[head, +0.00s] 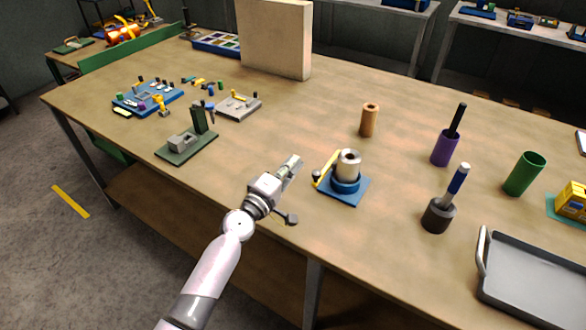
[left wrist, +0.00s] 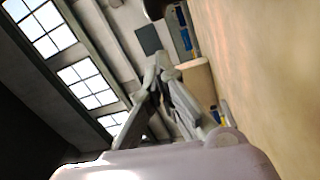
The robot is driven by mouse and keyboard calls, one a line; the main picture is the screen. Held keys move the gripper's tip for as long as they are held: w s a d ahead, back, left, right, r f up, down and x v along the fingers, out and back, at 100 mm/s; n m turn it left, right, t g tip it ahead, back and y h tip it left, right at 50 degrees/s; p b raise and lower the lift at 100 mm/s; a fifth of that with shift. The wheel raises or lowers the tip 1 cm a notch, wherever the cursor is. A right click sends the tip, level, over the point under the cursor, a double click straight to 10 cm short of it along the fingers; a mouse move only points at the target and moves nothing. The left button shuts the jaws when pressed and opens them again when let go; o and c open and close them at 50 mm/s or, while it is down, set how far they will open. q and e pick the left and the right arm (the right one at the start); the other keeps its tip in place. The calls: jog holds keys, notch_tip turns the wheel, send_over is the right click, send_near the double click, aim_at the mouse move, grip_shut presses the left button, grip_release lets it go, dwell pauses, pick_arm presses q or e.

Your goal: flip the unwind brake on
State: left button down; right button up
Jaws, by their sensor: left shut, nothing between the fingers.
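The unwind stand has a blue square base (head: 343,190) and carries a pale foil roll (head: 347,163) upright. A yellow lever (head: 327,168) with a dark knob leans at the roll's left side; I take it for the brake. My left gripper (head: 293,163) is shut and empty, above the table to the left of the lever and apart from it. Its fingers show close together in the left wrist view (left wrist: 160,80); the stand cannot be made out there. My right gripper is not in view.
A copper roll (head: 369,120) stands behind the unwind stand. To the right are a purple cup (head: 445,148), a dark pot (head: 438,216), a green cup (head: 525,174) and a grey tray (head: 540,275). A green press (head: 187,146) stands left. Bare wood lies around the unwind stand.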

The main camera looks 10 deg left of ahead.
pick_arm(q)
jog(key=v, duration=1)
jog(key=shift+d+b, duration=0.3)
jog(key=shift+d, duration=0.05)
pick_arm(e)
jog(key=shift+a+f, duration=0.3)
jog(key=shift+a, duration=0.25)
